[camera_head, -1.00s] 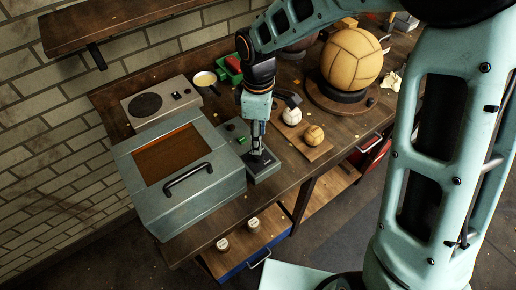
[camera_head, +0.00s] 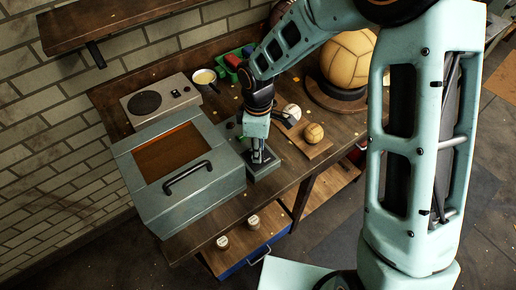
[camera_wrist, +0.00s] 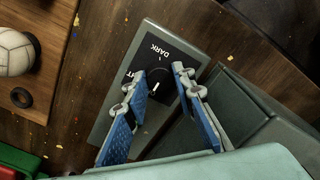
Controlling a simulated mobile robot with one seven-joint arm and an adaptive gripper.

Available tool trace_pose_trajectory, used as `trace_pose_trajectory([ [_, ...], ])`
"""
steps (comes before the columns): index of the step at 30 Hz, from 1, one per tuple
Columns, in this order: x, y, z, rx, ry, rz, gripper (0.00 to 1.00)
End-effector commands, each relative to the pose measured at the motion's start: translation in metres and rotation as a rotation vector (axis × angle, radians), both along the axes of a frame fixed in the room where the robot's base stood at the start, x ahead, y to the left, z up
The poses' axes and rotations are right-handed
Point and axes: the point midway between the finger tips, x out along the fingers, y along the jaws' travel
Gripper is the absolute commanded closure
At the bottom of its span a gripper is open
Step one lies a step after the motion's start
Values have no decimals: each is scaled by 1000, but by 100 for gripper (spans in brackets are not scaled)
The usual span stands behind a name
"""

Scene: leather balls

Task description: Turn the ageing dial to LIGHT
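The grey control box (camera_head: 264,171) stands on the workbench beside the big grey oven-like box. In the wrist view its black label plate (camera_wrist: 170,55) reads DARK at the upper end. A second word beside it is mostly hidden behind a finger, with only a final T showing. The dark dial (camera_wrist: 157,87) with a short white pointer mark lies between my fingertips. My gripper (camera_wrist: 160,78) points down over the dial, its two blue-padded fingers apart, one on each side. Whether they touch the dial I cannot tell. In the head view my gripper (camera_head: 257,153) hides the dial.
The oven-like box (camera_head: 217,185) with a black handle stands close at the left. A small ball (camera_head: 313,132) and a white ball (camera_head: 292,113) sit on a board at the right. A large ball (camera_head: 348,57) stands beyond.

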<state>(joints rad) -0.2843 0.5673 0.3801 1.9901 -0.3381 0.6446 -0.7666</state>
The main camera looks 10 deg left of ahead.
Motion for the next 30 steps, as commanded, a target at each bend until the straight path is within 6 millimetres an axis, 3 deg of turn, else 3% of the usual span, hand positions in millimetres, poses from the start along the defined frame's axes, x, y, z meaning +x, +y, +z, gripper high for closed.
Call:
trace_pose_trajectory([
  [5, 0, 0, 0, 0, 0, 0, 100],
  [17, 0, 1, -1, 1, -2, -80, 100],
  [30, 1, 1, -2, 1, -3, -437, 100],
])
